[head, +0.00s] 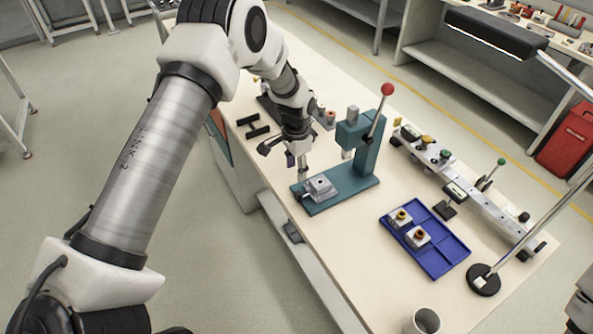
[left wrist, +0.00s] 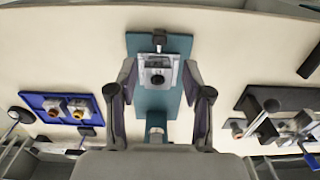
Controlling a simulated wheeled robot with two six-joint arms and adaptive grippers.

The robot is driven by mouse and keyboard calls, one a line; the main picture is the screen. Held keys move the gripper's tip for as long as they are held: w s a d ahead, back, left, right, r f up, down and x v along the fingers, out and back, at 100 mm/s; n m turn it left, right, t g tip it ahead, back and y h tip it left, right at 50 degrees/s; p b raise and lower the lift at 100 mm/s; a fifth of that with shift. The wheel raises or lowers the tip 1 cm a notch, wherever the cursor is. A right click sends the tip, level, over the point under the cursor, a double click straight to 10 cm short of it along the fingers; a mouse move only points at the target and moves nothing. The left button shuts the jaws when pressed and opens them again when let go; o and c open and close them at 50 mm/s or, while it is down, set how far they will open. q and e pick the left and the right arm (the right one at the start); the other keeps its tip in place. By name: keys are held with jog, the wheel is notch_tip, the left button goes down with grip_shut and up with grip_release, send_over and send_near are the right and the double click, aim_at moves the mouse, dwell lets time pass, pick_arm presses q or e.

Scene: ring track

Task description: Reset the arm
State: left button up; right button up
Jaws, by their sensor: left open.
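My left arm reaches from the left over the bench in the head view. My left gripper (head: 297,166) is above the near end of the teal press (head: 352,188). In the left wrist view the left gripper (left wrist: 158,76) is open, its two fingers apart on either side of a metal block (left wrist: 158,72) on the teal press base (left wrist: 178,45). Nothing is held between the fingers. The block also shows in the head view (head: 320,187). My right gripper is not in view.
A blue tray (head: 447,258) holding two small metal parts lies right of the press. Behind it runs a long metal rail fixture (head: 490,208). A lamp base (head: 483,280) and a cup (head: 424,321) stand near the right. Black tools (head: 257,131) lie left of the gripper.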

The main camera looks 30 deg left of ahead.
pick_arm(q)
jog(key=s+d+f+g+b, duration=0.2)
jog(key=s+f, duration=0.6)
jog(key=s, duration=0.1)
jog(key=s+d+f+g+b, duration=0.2)
jog(key=s+f, duration=0.7)
jog(key=s+d+f+n+t, duration=0.1)
jog(key=s+n+t, duration=0.1)
jog(key=s, duration=0.6)
jog(key=s+d+f+n+t+b, duration=0.1)
jog(key=s+n, duration=0.3)
jog(key=s, duration=0.4)
jog(key=shift+s+d+f+t, duration=0.15)
jog(key=shift+d+f+t, duration=0.15)
jog(key=shift+t, duration=0.2)
